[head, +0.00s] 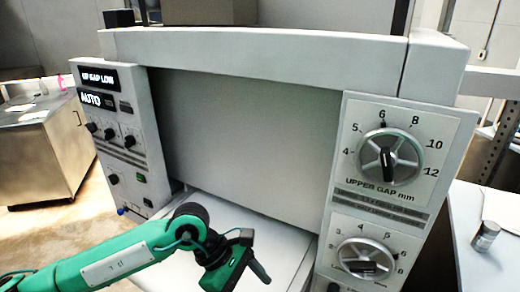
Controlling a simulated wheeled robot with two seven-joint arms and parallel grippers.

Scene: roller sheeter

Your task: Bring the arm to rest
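My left arm (110,262), green with dark joints, comes in from the lower left. My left gripper (260,271) is at the bottom middle, in front of the roller sheeter (250,52) and over its pale lower surface (280,240). It appears apart from the dials. One dark finger shows, pointing down and right; the other is hidden or not distinguishable, so its opening cannot be told. I see nothing held. My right gripper is not in view.
The upper gap dial (390,158) is on the sheeter's right panel, with a lower dial (365,262) beneath. The left panel (118,130) has several knobs. A small metal cylinder (485,236) stands on a white table (480,270) at right. A metal cabinet (35,155) stands at left.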

